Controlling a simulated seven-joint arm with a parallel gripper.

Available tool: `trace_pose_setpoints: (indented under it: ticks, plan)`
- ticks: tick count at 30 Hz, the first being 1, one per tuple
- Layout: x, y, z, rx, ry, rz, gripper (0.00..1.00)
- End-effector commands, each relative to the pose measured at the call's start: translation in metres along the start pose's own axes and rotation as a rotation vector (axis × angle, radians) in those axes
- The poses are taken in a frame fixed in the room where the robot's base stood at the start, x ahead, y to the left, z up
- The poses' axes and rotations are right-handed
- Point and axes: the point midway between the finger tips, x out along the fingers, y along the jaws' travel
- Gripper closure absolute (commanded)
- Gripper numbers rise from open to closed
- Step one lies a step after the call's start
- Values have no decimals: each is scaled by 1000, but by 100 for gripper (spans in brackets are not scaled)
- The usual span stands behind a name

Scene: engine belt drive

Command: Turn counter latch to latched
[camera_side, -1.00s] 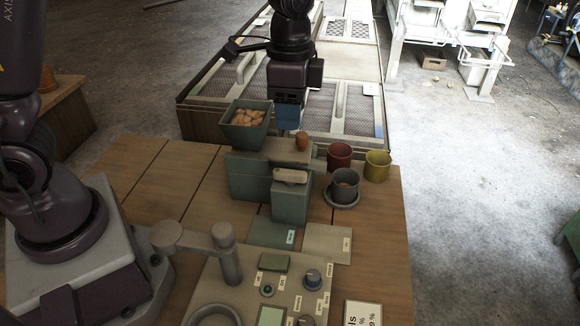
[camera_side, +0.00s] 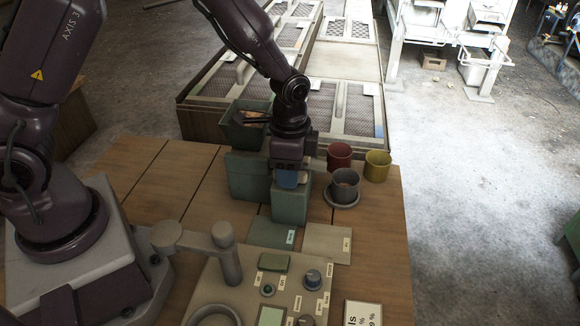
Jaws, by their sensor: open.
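A green box (camera_side: 290,207) stands near the middle of the wooden table, beside a larger green block (camera_side: 246,181). The pale lever on top of the green box, which looks like the counter latch, is hidden behind my gripper, so I cannot tell its present angle. My gripper (camera_side: 288,184) points down at the top of the green box, its blue fingertips at the lever's place. It is open. I cannot tell whether it touches the lever.
A green bin (camera_side: 241,136) of brown pieces stands behind, partly covered by my arm. Red (camera_side: 339,155), yellow (camera_side: 377,165) and dark (camera_side: 345,184) pots stand to the right. A control panel (camera_side: 262,285) with knobs and a post lies in front. Two flat mats (camera_side: 327,243) lie between.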

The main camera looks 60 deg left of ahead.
Motion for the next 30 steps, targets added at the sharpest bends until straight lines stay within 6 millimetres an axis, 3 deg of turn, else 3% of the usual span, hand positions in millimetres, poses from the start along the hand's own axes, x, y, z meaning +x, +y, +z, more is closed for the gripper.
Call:
trace_pose_setpoints:
  ticks: [5,11,22,30]
  plan:
    - [0,0,0,0,0,0,56]
    - [0,0,0,0,0,0,100]
    - [-1,0,0,-40,0,0,100]
    - [-1,0,0,-202,0,0,100]
